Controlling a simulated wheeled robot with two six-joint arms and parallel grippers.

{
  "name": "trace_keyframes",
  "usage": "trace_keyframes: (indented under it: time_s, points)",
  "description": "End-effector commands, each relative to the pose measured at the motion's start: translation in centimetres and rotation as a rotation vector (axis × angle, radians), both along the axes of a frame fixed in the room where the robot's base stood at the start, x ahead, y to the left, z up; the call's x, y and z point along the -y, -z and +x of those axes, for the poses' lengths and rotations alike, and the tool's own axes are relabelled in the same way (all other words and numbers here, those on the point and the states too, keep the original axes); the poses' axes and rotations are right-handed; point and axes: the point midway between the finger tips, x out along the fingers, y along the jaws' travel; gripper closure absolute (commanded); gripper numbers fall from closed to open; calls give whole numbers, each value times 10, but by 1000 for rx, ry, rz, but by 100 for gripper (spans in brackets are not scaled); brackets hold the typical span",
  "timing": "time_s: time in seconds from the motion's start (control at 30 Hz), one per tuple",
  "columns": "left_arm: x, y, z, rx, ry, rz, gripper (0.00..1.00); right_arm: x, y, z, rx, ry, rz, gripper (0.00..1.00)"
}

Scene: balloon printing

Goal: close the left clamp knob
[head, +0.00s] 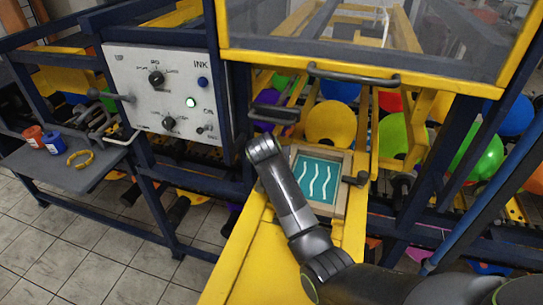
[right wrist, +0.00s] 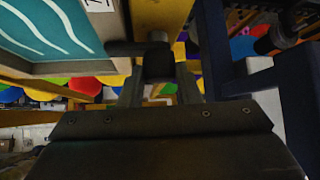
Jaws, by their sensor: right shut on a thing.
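The printing screen (head: 318,178) is a teal panel with white wavy lines in a pale wooden frame on the yellow machine. My right arm reaches across its left side in the head view, so the left clamp there is hidden. In the right wrist view the dark left clamp knob (right wrist: 158,66) stands beside the frame, with a bar running left toward the screen (right wrist: 45,30). My right gripper (right wrist: 160,88) has its fingers on either side of the knob and is shut on it. The right clamp knob (head: 357,179) shows at the frame's right side. My left gripper is out of view.
A white control panel (head: 168,90) with knobs and a lit green button stands at the left. A side shelf (head: 75,178) holds red and blue ink cups and a yellow ring. Coloured balloons (head: 330,122) lie behind the screen. A clear guard with a handle (head: 354,78) is above.

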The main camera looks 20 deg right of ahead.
Motion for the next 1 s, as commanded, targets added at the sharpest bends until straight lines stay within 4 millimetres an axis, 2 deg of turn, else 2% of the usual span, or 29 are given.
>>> trace_keyframes:
  time_s: [0.37, 0.4, 0.57, 1.0]
  points:
    - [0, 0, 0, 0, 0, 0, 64, 0, 1, -1, -3, 6, 0, 92]
    - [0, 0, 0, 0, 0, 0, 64, 0, 1, -1, -4, 6, 0, 68]
    - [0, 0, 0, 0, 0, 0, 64, 0, 1, 0, -3, 5, 1, 48]
    - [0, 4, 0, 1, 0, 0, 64, -3, -5, -5, 2, 4, 2, 48]
